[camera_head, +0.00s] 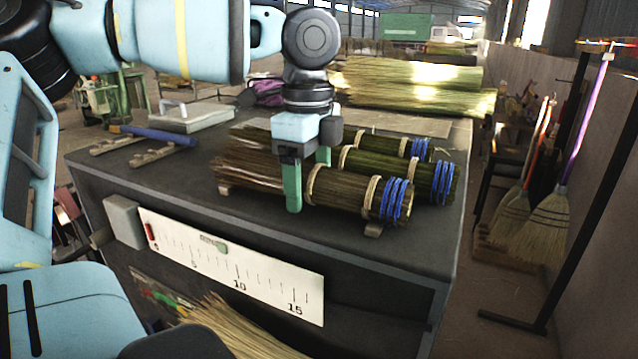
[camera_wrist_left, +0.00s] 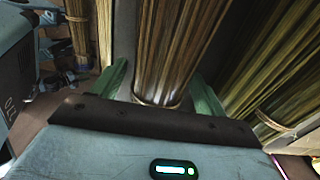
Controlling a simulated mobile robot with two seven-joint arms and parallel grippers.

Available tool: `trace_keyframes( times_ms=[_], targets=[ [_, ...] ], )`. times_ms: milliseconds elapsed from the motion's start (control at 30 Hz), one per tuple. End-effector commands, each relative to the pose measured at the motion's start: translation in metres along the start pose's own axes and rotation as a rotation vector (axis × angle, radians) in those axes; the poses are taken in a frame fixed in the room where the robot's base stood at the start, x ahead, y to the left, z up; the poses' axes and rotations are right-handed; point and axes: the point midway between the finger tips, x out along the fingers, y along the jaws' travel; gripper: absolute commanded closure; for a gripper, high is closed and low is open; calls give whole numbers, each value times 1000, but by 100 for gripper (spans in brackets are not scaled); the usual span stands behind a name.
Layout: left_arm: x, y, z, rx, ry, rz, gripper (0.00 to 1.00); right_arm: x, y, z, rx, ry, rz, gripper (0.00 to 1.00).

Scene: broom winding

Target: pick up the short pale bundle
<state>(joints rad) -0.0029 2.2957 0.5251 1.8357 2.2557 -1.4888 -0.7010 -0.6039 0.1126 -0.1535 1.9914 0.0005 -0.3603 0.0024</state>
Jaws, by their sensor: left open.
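The pale bundle (camera_head: 340,190) lies at the front of the row on the dark bench, browner than the greener bundles behind it. It has tan bands and blue cord at its right end, with loose straw fanning left. My left gripper (camera_head: 307,174) is over its middle, pointing down, with one green finger on the near side and the other on the far side. In the left wrist view, the bundle (camera_wrist_left: 172,50) runs between the open fingers of the gripper (camera_wrist_left: 163,90), with gaps visible at the sides. My right gripper is not seen.
Two greener bundles, the middle one (camera_head: 405,170) and the rear one (camera_head: 380,143), lie close behind. A scale board (camera_head: 235,262) is on the bench's front face. Long straw sheaves (camera_head: 410,85) lie at the back. Brooms (camera_head: 540,225) stand at the right.

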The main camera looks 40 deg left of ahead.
Motion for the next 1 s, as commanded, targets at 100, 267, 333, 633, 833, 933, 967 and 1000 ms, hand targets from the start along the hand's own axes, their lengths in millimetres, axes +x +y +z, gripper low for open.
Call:
trace_keyframes(
  times_ms=[100,267,333,633,833,933,967,1000],
  targets=[
    [0,0,0,0,0,0,27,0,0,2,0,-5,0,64],
    [0,0,0,0,0,0,48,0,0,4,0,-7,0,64],
    [0,0,0,0,0,0,57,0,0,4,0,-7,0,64],
    [-1,0,0,0,0,0,76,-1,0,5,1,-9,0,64],
    [-5,0,0,-1,0,-2,76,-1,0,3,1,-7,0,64],
    [-12,0,0,-1,-1,-3,76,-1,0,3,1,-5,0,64],
    [-15,-1,0,-2,0,-3,76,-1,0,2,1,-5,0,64],
    [-20,-1,0,-3,1,-4,76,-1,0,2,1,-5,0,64]
  ],
)
